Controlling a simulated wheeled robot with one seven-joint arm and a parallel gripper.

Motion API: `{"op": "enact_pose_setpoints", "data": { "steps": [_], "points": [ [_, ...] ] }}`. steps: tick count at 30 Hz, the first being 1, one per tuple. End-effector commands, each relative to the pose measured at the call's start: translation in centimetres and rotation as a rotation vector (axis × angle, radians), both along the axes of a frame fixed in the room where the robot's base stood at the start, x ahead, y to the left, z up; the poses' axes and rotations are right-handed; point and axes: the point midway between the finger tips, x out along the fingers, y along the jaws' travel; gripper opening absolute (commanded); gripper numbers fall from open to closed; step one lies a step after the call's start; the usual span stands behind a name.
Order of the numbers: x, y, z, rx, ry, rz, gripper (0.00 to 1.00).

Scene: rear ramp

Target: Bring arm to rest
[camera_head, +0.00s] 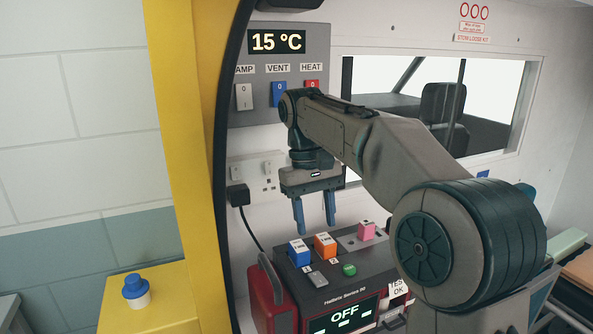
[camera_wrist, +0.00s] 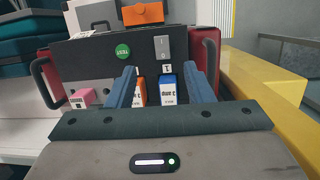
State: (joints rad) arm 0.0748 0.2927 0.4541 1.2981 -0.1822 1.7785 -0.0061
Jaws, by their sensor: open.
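My arm reaches in from the right in the head view and bends down at the wrist. My gripper (camera_head: 314,214) points down with two blue fingers apart and nothing between them that I can see held. It hangs above the control box (camera_head: 372,283), near its blue block (camera_head: 299,250) and orange block (camera_head: 325,245). In the wrist view, my gripper (camera_wrist: 166,85) shows its fingers spread, with the orange block (camera_wrist: 139,92) and blue block (camera_wrist: 168,90) seen beyond them. Whether the fingers touch either block is unclear, but the head view shows a gap.
A pink block (camera_head: 366,230) and green button (camera_head: 349,270) are on the box. A wall panel (camera_head: 276,91) reads 15 °C above switches. A socket (camera_head: 257,175) has a plugged cable. A yellow post (camera_head: 186,120) and blue knob (camera_head: 136,287) stand left. A window is behind my arm.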

Motion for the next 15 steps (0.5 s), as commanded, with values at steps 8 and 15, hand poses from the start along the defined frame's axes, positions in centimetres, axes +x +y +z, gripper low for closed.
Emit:
{"op": "enact_pose_setpoints", "data": {
  "steps": [8, 15],
  "points": [
    [-6.5, -3.0, -2.6, -0.018, -0.163, -0.079, 0.47],
    [-12.6, -6.5, -6.4, 0.023, -0.301, -0.179, 0.47]
  ]
}}
